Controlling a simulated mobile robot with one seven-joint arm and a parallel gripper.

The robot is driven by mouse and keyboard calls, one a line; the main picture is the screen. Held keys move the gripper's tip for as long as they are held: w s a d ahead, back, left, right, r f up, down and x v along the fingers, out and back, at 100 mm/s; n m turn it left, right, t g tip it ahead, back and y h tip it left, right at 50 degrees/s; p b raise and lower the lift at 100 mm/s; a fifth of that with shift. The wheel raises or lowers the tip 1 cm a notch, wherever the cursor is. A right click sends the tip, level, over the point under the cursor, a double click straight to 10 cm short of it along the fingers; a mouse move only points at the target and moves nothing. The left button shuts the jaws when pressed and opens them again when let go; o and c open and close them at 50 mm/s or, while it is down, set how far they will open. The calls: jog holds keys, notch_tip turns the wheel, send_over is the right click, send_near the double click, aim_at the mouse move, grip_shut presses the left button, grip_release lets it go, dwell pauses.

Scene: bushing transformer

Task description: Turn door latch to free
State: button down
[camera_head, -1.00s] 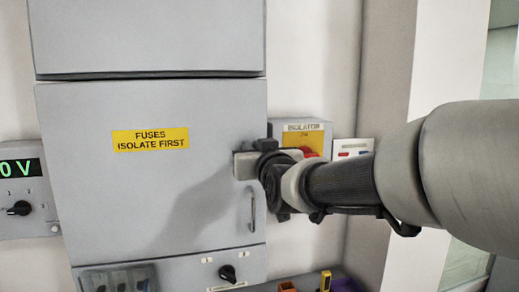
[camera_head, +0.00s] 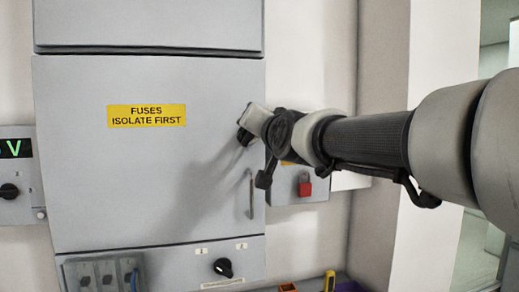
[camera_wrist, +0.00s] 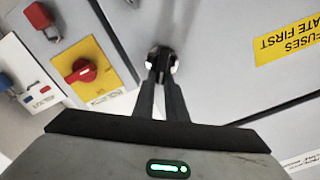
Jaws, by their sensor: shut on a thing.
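The grey cabinet door (camera_head: 130,190) carries a yellow "FUSES ISOLATE FIRST" label and looks closed. My gripper (camera_head: 244,136) is at the door's upper right edge, tilted, with its fingertips at the door face. In the wrist view my gripper (camera_wrist: 162,76) is shut on the small dark door latch (camera_wrist: 160,55), which has pale metal sides. The fingers hide part of the latch, so its exact angle is hard to tell. In the head view my gripper covers the latch.
A bar handle (camera_head: 251,193) stands on the door below my gripper. A red isolator knob (camera_wrist: 80,71) on a yellow plate sits beside the door. A red padlock (camera_head: 305,188) hangs close to my arm. A black knob (camera_head: 223,267) is below the door.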

jog(key=shift+w+d+f+m+b, duration=0.1)
jog(key=shift+d+f+m+b, duration=0.2)
jog(key=shift+m+b, duration=1.15)
jog(key=shift+d+f+m+b, duration=0.1)
jog(key=shift+f+m+b, duration=0.4)
jog(key=shift+m, duration=1.8)
jog(key=shift+w+d+f+m+b, duration=0.15)
jog(key=shift+f+m+b, duration=0.15)
jog(key=shift+m+b, duration=1.15)
jog(key=shift+s+m+p, duration=0.1)
jog(key=shift+m+p, duration=0.35)
jog(key=shift+m, duration=0.15)
jog(key=c, duration=1.8)
grip_release()
jog(key=p+v, duration=0.1)
jog(key=v, duration=1.6)
jog(key=shift+s, duration=0.25)
